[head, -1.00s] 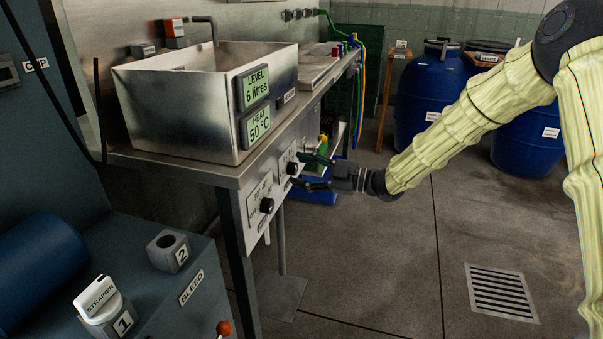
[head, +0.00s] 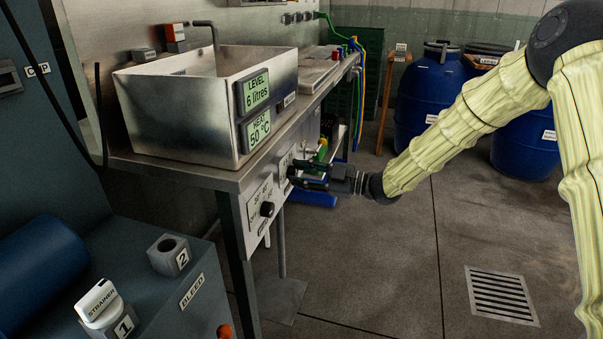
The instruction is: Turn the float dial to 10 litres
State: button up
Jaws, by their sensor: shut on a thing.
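The steel sink (head: 180,115) carries two green displays: the level display (head: 255,93) reads 6 litres and the heat display (head: 256,130) reads 50 °C. Below the bench edge are two small dial panels. The near panel has a black knob (head: 267,209) standing free, with numbers around it. The far panel (head: 284,160) is partly covered by my gripper; its markings are too small to read. My gripper (head: 293,175) comes in from the right and is shut on the far panel's knob, the float dial, which its fingers hide.
The bench edge (head: 225,178) runs just above the dials, and a bench leg (head: 238,265) stands below. Green and yellow pipework (head: 321,150) is close behind my gripper. Blue drums (head: 428,100) stand at the back. The floor at right is open, with a drain grate (head: 500,295).

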jog(key=shift+r+p, duration=0.15)
jog(key=shift+p, duration=0.2)
jog(key=m+p, duration=0.2)
jog(key=p, duration=0.1)
jog(key=shift+r, duration=0.15)
jog(key=m+p, duration=0.1)
jog(key=p, duration=0.1)
jog(key=shift+m+p, duration=0.35)
jog(key=shift+m, duration=0.05)
jog(key=m+p, duration=0.6)
jog(key=p, duration=0.1)
jog(key=m+p, duration=0.4)
jog(key=shift+m, duration=0.4)
jog(key=m+p, duration=0.1)
jog(key=m, duration=0.2)
jog(key=m+p, duration=0.1)
jog(key=shift+f+m+p, duration=0.3)
jog(key=shift+m, duration=0.1)
jog(key=o, duration=1)
